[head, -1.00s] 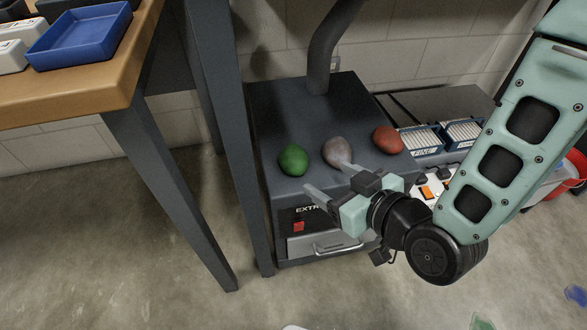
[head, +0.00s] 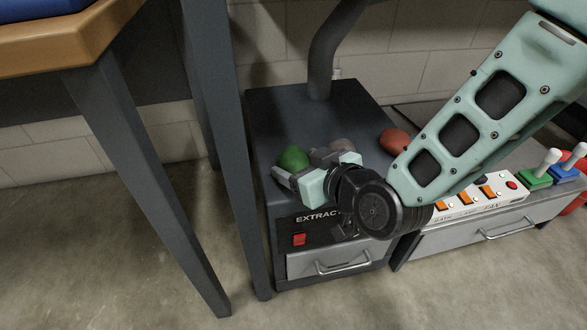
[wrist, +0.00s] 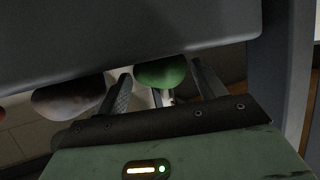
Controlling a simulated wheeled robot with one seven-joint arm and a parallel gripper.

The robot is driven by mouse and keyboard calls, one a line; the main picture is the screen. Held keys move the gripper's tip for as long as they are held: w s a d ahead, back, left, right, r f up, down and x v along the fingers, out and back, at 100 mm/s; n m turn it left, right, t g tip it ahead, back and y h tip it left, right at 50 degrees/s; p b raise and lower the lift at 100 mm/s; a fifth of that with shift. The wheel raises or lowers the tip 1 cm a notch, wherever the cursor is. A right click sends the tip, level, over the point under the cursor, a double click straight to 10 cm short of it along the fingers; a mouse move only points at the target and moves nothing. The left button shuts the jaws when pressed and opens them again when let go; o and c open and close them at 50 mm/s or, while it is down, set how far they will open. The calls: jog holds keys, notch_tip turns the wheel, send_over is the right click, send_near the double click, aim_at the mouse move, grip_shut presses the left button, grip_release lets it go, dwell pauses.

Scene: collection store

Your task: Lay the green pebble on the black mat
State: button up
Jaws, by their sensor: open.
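The green pebble (head: 293,158) rests on top of the dark extractor cabinet (head: 290,105), near its front left. My gripper (head: 299,170) is open and low over the cabinet's front edge, with its fingers reaching toward the green pebble. In the wrist view, which looks upside down, the green pebble (wrist: 160,74) shows between the two open fingers; I cannot tell whether either finger touches it. No black mat can be made out in these views.
A grey-brown pebble (head: 341,146) sits close to the right of the green one, partly hidden by my gripper. A reddish pebble (head: 394,141) is farther right, beside my arm. A duct pipe (head: 328,60) rises behind. A table leg (head: 150,190) stands at left.

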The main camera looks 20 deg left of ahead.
jog(key=shift+w+a+f, duration=0.25)
jog(key=shift+w+a, duration=0.05)
jog(key=shift+a, duration=0.1)
jog(key=shift+r, duration=0.15)
jog(key=c, duration=1.1)
